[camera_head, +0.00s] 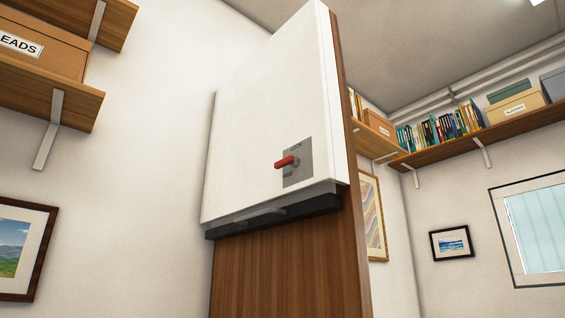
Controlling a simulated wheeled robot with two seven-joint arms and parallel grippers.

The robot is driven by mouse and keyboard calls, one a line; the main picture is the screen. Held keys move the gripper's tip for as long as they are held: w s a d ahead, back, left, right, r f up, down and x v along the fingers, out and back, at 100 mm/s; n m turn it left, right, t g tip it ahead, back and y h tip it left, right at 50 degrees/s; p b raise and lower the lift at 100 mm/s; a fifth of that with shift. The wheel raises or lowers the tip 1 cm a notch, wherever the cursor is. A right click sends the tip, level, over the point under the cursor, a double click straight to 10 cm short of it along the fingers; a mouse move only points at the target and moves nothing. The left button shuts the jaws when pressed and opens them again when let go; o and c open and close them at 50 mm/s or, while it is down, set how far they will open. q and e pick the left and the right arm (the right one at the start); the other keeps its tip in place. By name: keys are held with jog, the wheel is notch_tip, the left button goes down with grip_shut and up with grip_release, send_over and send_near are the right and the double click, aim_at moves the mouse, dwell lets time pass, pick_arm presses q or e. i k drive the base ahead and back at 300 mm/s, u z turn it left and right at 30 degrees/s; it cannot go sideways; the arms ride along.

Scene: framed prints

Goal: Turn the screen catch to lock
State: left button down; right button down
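The screen catch is a small red lever (286,162) on a grey plate (299,167), low on the right side of a white panel (265,115). The plate has "LOCK" lettered at its top and a smaller, unreadable word near its lower left. The lever points left, nearly level with a slight downward tilt, not up toward the "LOCK" word. Neither of my grippers shows in the head view.
A dark ledge with a grey handle (262,215) runs under the panel, above a wooden board (285,270). Shelves with boxes and books (440,128) hang upper left and right. Framed prints (451,243) hang on the walls. The space before the panel looks clear.

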aim_at(292, 161)
jog(key=z, duration=1.85)
jog(key=i, duration=0.9)
jog(key=u, duration=3.65)
